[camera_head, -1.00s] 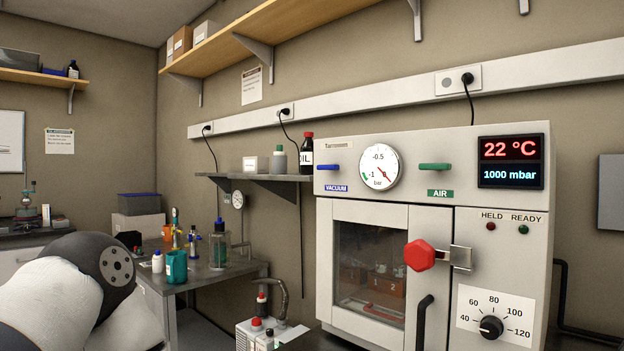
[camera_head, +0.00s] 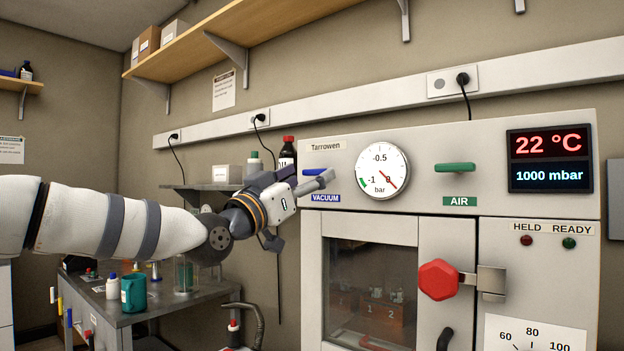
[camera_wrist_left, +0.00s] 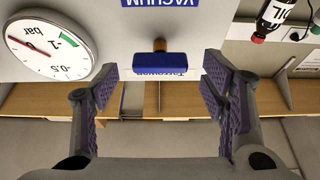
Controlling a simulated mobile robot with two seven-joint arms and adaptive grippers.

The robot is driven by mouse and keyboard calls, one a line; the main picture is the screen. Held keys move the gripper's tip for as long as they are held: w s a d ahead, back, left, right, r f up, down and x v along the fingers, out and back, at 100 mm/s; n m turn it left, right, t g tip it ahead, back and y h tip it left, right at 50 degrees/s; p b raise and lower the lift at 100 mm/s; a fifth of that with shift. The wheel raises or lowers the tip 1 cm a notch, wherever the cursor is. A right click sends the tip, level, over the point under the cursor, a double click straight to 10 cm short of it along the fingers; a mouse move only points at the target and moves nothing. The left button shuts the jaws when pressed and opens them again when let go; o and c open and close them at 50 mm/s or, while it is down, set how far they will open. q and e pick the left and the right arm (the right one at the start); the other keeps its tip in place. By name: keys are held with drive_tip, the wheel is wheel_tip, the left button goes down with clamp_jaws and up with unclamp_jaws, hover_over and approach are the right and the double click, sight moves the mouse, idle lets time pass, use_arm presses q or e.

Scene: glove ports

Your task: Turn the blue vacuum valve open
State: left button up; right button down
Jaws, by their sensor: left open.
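The blue vacuum valve (camera_head: 313,172) is a bar handle on the oven's front panel, above the VACUUM label (camera_head: 325,198). The bar lies horizontal in the head view, and a fingertip partly covers it. My left gripper (camera_head: 318,184) is at the panel's left end, close to the handle. In the left wrist view, which is upside down, the blue handle (camera_wrist_left: 158,98) with its brass stem shows between the spread fingers of my left gripper (camera_wrist_left: 160,82). There is a gap on both sides, so the gripper is open and holds nothing. My right gripper is out of view.
The pressure gauge (camera_head: 382,171) sits just right of the valve, then the green air valve (camera_head: 455,168) and the display (camera_head: 549,158). A red door knob (camera_head: 438,280) sticks out below. A wall shelf with bottles (camera_head: 288,152) is behind my gripper.

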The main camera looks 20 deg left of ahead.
use_arm(q)
drive_tip(key=shift+x, duration=1.1)
drive_tip(key=c, duration=1.1)
drive_tip(key=shift+c, duration=0.2)
drive_tip(key=shift+r, duration=0.1)
